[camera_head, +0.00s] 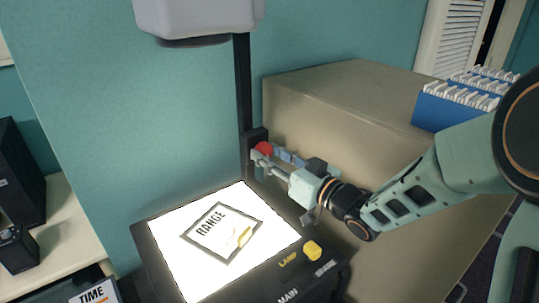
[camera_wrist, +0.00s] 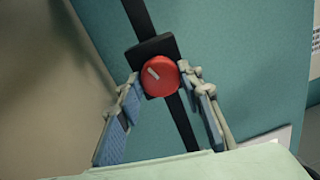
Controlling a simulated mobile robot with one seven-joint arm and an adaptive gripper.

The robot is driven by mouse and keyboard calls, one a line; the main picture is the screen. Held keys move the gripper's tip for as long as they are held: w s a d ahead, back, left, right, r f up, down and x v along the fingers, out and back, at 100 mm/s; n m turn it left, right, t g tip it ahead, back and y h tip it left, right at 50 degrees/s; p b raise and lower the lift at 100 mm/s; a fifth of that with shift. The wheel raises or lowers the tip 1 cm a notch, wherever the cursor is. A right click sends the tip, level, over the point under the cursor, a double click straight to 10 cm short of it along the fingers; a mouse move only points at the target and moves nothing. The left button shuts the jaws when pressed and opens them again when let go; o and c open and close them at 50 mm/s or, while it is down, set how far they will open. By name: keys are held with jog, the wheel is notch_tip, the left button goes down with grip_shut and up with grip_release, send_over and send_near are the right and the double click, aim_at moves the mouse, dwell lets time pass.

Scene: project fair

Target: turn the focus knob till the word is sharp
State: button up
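The red focus knob (camera_head: 264,149) sits on a black block on the upright post (camera_head: 243,90) of the overhead projector. In the wrist view the knob (camera_wrist: 161,76) is ahead of my gripper (camera_wrist: 160,82), with its pale mark tilted toward the upper left. My gripper (camera_head: 268,160) is open, its fingers on either side of the knob; small gaps seem to show, but contact is hard to judge. A framed slide reading "RANGE" (camera_head: 221,229) lies on the lit stage (camera_head: 180,222). The projected word is out of view.
The grey projector head (camera_head: 196,17) hangs above. A yellow knob (camera_head: 312,250) marked "LAMP" is on the projector's front. A beige cabinet (camera_head: 330,95) stands close behind my gripper, with a blue box of white-topped items (camera_head: 450,108) on it. Black boxes stand at the left.

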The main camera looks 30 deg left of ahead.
jog(key=c, duration=0.4)
jog(key=n+b, duration=0.1)
jog(key=b, duration=0.2)
jog(key=shift+f+n, duration=0.25)
jog(key=shift+n, duration=0.15)
jog(key=n+b, duration=0.3)
jog(key=b, duration=0.1)
jog(key=shift+r+h, duration=0.1)
jog(key=shift+h, duration=0.2)
jog(key=shift+r+n, duration=0.15)
jog(key=shift+n, duration=0.15)
jog(key=o, duration=1.1)
jog(key=shift+o, duration=0.2)
jog(key=v, duration=1.2)
